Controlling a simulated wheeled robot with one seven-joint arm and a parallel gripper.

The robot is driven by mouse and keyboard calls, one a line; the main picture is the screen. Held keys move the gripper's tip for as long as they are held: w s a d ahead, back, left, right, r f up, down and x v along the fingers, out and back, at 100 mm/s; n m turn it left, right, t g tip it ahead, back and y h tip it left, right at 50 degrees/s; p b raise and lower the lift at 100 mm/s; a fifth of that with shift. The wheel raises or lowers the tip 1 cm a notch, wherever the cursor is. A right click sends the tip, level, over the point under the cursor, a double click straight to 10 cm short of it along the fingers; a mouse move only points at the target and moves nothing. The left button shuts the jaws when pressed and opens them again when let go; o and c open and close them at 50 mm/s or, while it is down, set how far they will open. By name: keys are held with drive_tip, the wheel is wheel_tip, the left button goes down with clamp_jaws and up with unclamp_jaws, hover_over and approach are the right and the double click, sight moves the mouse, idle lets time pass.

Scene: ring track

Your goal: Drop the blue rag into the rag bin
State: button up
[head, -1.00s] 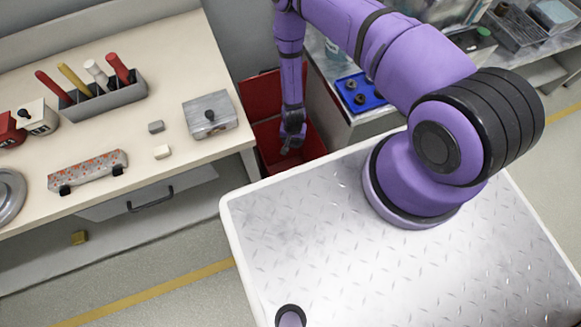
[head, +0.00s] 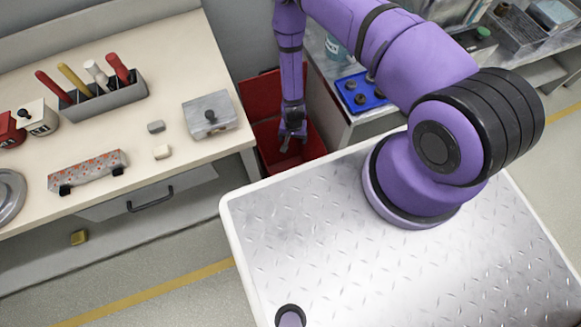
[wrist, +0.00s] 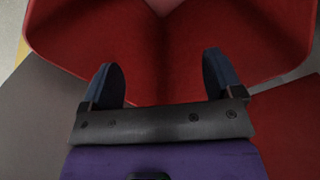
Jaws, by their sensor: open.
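The red bin (head: 315,140) stands on the floor between the two benches, with its red lid (head: 258,95) raised behind it. In the wrist view the bin's red inner wall (wrist: 150,60) fills most of the picture. My gripper (head: 290,140) points down over the bin's opening. In the wrist view my gripper (wrist: 163,85) has its two dark blue fingers well apart, with nothing between them. A small pale pink patch shows at the top edge there; I cannot tell what it is. I see no blue rag in either view.
The left bench (head: 80,150) holds a tool rack (head: 105,97), a grey box (head: 210,115) and small blocks. A blue tray (head: 358,92) lies on the right bench near the bin. My base's plated top is clear in front.

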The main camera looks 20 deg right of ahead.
wheel_tip(320, 180, up, 9)
drive_tip(key=shift+f, duration=0.15)
idle(0.6)
